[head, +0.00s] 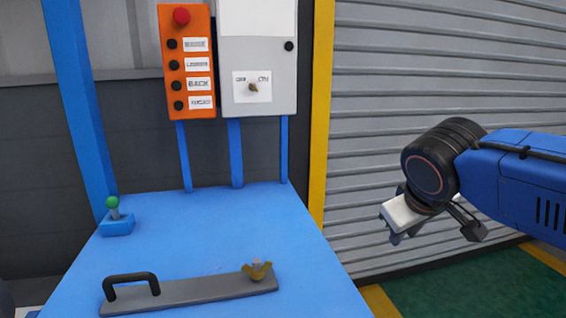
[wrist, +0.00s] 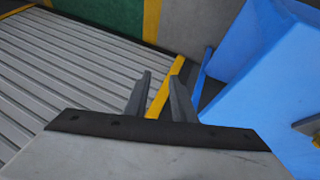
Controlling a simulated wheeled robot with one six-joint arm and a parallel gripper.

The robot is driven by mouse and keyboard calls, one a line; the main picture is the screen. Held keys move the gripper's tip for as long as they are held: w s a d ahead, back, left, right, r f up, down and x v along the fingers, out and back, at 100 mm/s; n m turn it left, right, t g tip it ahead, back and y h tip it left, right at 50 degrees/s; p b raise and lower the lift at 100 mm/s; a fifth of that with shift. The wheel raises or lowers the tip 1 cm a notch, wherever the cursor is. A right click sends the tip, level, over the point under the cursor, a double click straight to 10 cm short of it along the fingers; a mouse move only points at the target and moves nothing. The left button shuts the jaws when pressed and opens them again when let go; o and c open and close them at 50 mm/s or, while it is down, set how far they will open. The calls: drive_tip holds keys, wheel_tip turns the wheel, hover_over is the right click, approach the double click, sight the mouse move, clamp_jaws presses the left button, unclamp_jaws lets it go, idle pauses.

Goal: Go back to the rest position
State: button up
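My gripper (head: 404,236) is at the right of the head view, in front of the grey shutter and to the right of the blue table (head: 215,235). It points downward and is clear of the table. In the wrist view my gripper (wrist: 161,80) shows two dark fingers apart with nothing between them, so it is open and empty. No object is held.
The table carries a grey plate (head: 205,289) with a black handle (head: 131,279) and brass wing nut (head: 257,270), and a green-knobbed lever (head: 113,207). An orange button box (head: 187,60) and grey switch box (head: 258,70) stand behind. A yellow post (head: 321,110) borders the shutter (head: 440,70).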

drive_tip(key=s+d+f+m+g+y, duration=0.1)
drive_tip(key=s+d+f+m+y, duration=0.1)
drive_tip(key=s+f, duration=0.9)
wheel_tip(320, 180, down, 3)
drive_tip(key=shift+s+d+f+m+g, duration=0.1)
drive_tip(key=shift+s+d+m+g, duration=0.25)
drive_tip(key=shift+d+m, duration=0.6)
